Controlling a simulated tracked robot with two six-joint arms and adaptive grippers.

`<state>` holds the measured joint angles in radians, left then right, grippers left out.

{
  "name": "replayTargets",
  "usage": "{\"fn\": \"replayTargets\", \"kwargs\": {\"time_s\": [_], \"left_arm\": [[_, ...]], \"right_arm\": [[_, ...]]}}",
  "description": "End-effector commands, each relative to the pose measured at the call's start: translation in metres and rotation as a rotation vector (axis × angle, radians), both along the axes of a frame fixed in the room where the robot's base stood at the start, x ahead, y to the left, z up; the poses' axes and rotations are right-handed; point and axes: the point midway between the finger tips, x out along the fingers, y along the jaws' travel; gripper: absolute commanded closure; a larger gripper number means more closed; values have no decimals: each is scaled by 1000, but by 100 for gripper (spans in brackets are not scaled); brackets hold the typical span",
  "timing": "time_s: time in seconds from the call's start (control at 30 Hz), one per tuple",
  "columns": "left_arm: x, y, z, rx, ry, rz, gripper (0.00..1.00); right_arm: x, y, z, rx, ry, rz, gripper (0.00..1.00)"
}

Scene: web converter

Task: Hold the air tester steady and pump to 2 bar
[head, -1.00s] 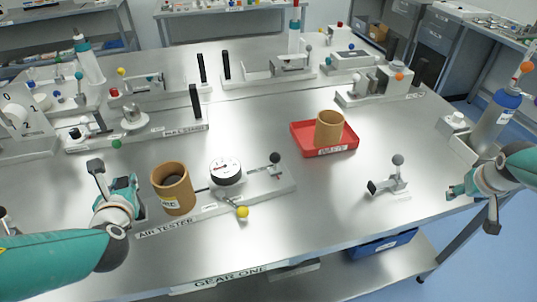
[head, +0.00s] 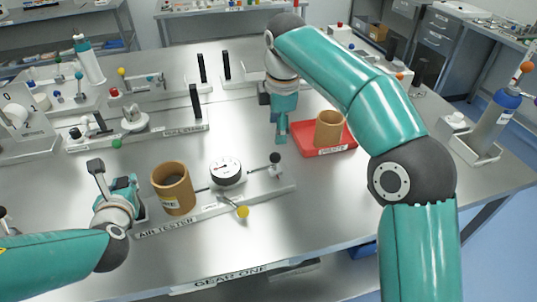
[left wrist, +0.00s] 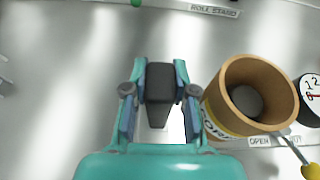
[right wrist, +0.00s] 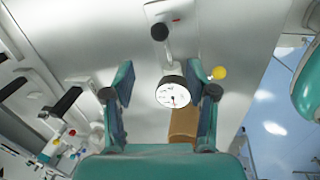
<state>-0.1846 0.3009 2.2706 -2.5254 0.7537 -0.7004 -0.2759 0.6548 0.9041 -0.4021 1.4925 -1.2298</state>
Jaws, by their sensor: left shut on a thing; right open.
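The air tester's base (head: 160,230) lies along the table, with a tan cylinder (head: 174,190), a white dial gauge (head: 226,171), a yellow-ball lever (head: 242,212) and a black-ball lever (head: 275,158). The dial's needle is too small to read. My left gripper (head: 135,191) is at the tester's left end, shut on a dark grip block (left wrist: 160,82) left of the cylinder. My right gripper (head: 282,138) is open and empty, pointing down behind the black-ball lever. In the right wrist view, the gauge (right wrist: 172,92) shows beyond its spread fingers, and the black ball (right wrist: 160,31) stands apart from them.
A red tray (head: 325,150) holding a tan cylinder (head: 329,128) is just right of my right gripper. Other fixtures with black posts (head: 195,102) stand behind. My right arm covers much of the right side. The table front is clear.

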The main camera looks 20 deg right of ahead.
Motion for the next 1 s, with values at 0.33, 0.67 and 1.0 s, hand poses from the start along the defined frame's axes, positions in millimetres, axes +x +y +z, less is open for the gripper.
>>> {"fn": "replayTargets", "kwargs": {"time_s": [0.33, 0.67, 1.0], "left_arm": [[-4, 0, -12, -4, 30, -1, 100], [-4, -1, -12, -4, 30, -2, 100], [-4, -1, -12, -4, 30, -2, 100]], "right_arm": [[8, 0, -50, -4, 6, 5, 43], [19, 0, -103, -1, 3, 4, 43], [23, -1, -116, -1, -1, 4, 43]]}}
